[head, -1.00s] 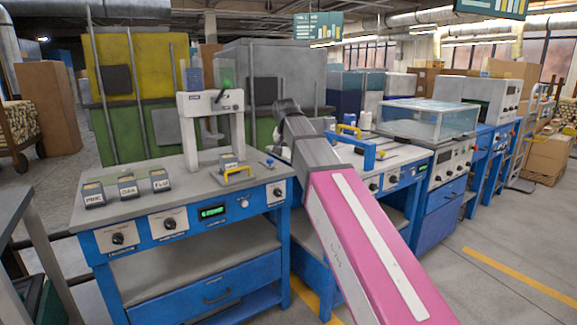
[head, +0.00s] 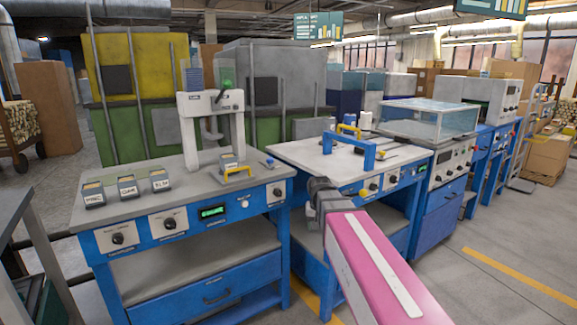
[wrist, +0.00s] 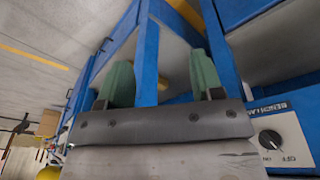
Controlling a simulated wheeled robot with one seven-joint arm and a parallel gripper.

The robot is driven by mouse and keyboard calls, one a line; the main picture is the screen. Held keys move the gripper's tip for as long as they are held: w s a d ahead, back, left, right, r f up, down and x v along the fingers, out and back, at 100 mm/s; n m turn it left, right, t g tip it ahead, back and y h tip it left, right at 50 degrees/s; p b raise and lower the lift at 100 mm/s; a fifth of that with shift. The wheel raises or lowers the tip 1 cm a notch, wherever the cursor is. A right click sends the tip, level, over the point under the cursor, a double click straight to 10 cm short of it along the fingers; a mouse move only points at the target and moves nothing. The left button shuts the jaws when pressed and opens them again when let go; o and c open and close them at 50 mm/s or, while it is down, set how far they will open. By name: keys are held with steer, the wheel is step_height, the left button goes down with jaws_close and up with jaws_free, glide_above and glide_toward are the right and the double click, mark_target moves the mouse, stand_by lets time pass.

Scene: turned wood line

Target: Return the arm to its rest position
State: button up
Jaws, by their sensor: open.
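My gripper (wrist: 160,79) shows in the wrist view with its two green fingers spread apart and nothing between them. In the head view my pink arm reaches up from the lower right, and its grey wrist end is in front of the gap between the left workbench (head: 205,284) and the middle workbench (head: 290,150). The wrist is lower than the bench tops there. The fingers cannot be made out in the head view. In the wrist view blue bench legs and frames lie beyond the fingers.
The left bench holds a white press (head: 237,125), several small labelled blocks and a yellow handle (head: 238,172). A control dial (wrist: 270,139) is close at the right in the wrist view. The floor at the lower right is clear.

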steer(key=s+d+f+g, duration=0.1)
steer(key=s+d+f, duration=0.2)
steer(key=s+f, duration=0.4)
steer(key=s+d+f, duration=0.4)
steer(key=s+f, duration=0.2)
steer(key=f, duration=0.3)
steer(key=shift+s+d+n+g+y, duration=0.2)
steer(key=shift+s+n+g+y, duration=0.1)
steer(key=shift+s+n+g, duration=0.1)
steer(key=shift+f, duration=0.1)
steer(key=shift+c, duration=0.2)
